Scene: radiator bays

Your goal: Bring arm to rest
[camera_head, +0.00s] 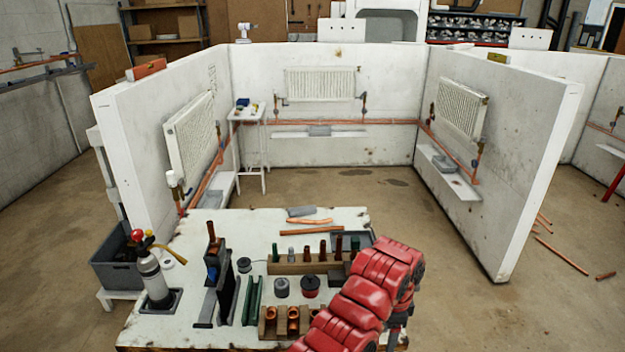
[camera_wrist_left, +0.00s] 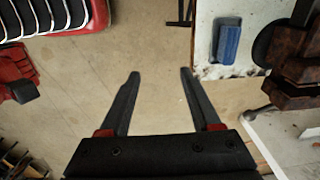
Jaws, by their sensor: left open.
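My left gripper (camera_wrist_left: 160,74) shows in the left wrist view. Its two dark fingers are apart with nothing between them, and bare concrete floor lies behind them. In the head view a red arm of mine (camera_head: 372,285) bends over the front right corner of the workbench (camera_head: 190,240). No gripper fingers can be made out there.
The workbench holds copper fittings, a wooden rack (camera_head: 290,267), a torch bottle (camera_head: 150,275) and pipe pieces. White walls with radiators (camera_head: 320,83) stand behind it. A blue block (camera_wrist_left: 228,42) lies on a white surface beside the left gripper. Loose copper pipes lie on the right floor.

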